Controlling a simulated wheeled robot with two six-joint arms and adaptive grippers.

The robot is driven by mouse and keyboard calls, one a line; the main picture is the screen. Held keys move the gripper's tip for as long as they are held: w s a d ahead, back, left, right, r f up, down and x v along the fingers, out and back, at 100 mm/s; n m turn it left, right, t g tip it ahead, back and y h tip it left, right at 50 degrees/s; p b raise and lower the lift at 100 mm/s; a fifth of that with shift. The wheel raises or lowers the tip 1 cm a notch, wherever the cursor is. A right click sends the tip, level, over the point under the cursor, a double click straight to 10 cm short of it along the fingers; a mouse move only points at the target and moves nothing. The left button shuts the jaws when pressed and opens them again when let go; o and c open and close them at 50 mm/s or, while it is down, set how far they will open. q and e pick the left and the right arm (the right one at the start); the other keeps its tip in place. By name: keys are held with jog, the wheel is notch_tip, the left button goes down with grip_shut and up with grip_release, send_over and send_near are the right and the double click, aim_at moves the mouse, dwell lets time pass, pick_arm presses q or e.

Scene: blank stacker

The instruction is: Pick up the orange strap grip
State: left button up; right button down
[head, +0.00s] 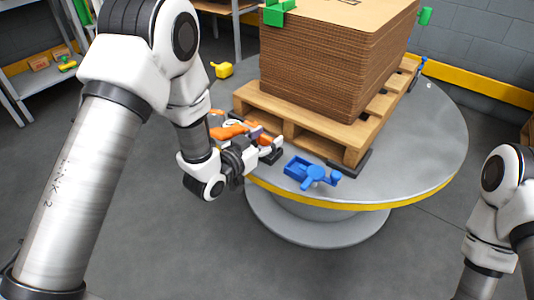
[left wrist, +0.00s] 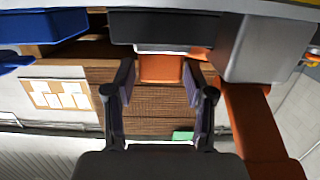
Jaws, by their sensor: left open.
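The orange strap grip (head: 230,131) lies at the near left edge of the round table, partly hidden behind my left gripper (head: 266,143). In the left wrist view a large orange part (left wrist: 258,125) of it runs down the right side. A smaller orange piece (left wrist: 160,67) shows between the two fingertips of my left gripper (left wrist: 158,78). The fingers are apart, on either side of that piece; I cannot tell whether they touch it. My right arm shows at the right of the head view, but its gripper is out of frame.
A cardboard stack (head: 325,70) on a wooden pallet (head: 300,138) fills the table's middle. A blue tool (head: 312,172) lies just right of my left gripper. A yellow item (head: 222,70) sits farther back. The round table's (head: 425,150) right side is clear.

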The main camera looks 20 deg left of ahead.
pick_arm(q)
jog(key=shift+w+d, duration=0.1)
jog(key=shift+w, duration=0.25)
grip_shut()
